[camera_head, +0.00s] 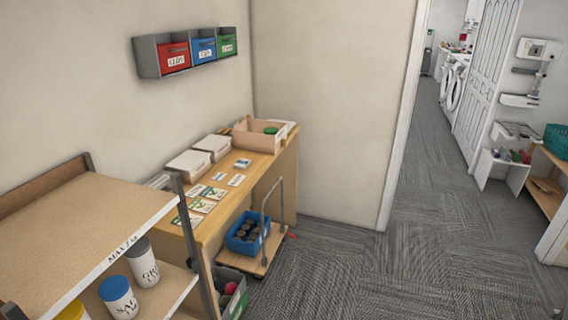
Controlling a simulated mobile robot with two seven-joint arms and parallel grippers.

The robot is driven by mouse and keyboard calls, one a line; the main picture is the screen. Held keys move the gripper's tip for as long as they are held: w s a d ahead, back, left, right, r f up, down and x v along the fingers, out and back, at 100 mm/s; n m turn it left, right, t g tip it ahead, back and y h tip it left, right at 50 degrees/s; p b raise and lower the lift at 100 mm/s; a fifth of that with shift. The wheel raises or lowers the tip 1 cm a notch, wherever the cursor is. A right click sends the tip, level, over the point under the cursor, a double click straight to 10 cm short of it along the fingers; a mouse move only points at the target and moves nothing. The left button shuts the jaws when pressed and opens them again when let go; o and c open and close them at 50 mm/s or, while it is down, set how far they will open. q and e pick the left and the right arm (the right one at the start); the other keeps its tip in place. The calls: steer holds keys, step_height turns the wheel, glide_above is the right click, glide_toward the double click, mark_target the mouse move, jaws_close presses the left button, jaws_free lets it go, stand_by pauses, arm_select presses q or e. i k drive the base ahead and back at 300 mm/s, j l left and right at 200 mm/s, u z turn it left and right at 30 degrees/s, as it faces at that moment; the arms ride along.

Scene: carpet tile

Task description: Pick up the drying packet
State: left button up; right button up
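A small white packet with dark print (242,163) lies on the wooden table (262,170) against the wall, near its right edge. It may be the drying packet, but the print is too small to read. Several flat printed cards (203,205) lie nearer on the same table, with smaller white cards (237,180) between them and the packet.
A shelf unit (75,225) with labelled jars (118,297) fills the near left. A cart (255,265) with a blue crate (245,235) stands before the table. White boxes (188,165) and a tan bin (250,138) stand on the table. Carpet (400,270) is clear at right.

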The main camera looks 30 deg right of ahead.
mark_target(241, 163)
steer(key=z, duration=0.75)
steer(key=i+l, duration=0.5)
steer(key=i, duration=0.15)
steer(key=i+l+u, duration=0.15)
steer(key=i+l, duration=0.35)
steer(key=i, duration=0.15)
